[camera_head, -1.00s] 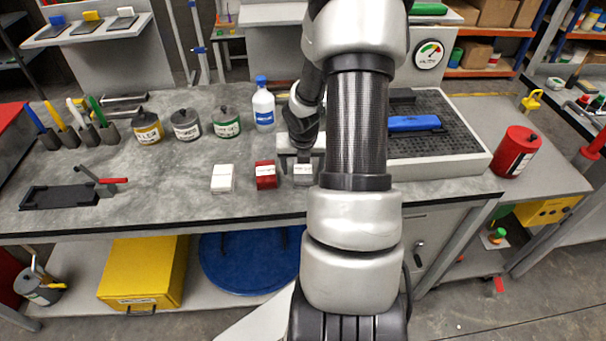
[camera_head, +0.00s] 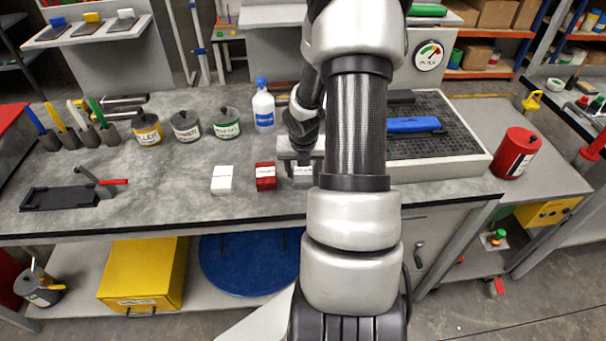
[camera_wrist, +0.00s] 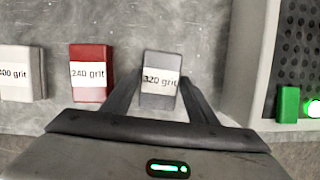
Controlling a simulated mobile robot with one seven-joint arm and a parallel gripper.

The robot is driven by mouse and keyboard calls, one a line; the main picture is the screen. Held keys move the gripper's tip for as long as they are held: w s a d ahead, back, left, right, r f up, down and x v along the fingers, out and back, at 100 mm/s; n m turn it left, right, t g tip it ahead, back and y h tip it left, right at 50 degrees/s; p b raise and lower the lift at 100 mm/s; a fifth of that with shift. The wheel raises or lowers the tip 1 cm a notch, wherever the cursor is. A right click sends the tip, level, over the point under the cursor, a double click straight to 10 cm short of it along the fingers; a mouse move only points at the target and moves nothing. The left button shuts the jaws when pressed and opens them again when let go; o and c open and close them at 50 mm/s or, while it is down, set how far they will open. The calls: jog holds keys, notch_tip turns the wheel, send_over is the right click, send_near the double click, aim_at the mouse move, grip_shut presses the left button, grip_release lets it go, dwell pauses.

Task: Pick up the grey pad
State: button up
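The grey pad (camera_wrist: 160,72) is a small block with a white "320 grit" label. It stands on the grey bench top, at the right end of a row of three pads. In the head view the grey pad (camera_head: 303,172) is partly hidden by my gripper and arm. My gripper (camera_wrist: 161,88) has one dark finger on each side of it, and the fingertips appear to touch its sides with no clear gap. The pad looks level and at bench height. The red pad (camera_wrist: 92,72) is labelled 240 grit, and a white pad (camera_wrist: 18,74) stands left of it.
A tray with a dark perforated bed (camera_head: 450,145) and a blue block (camera_head: 413,124) lies to the right. A white bottle (camera_head: 263,108) and several labelled cans (camera_head: 226,123) stand behind the pads.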

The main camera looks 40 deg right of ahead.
aim_at(303, 172)
jog(key=c, duration=0.6)
jog(key=shift+r, duration=0.1)
notch_tip(303, 172, up, 10)
jog(key=p, duration=0.3)
jog(key=shift+r, duration=0.15)
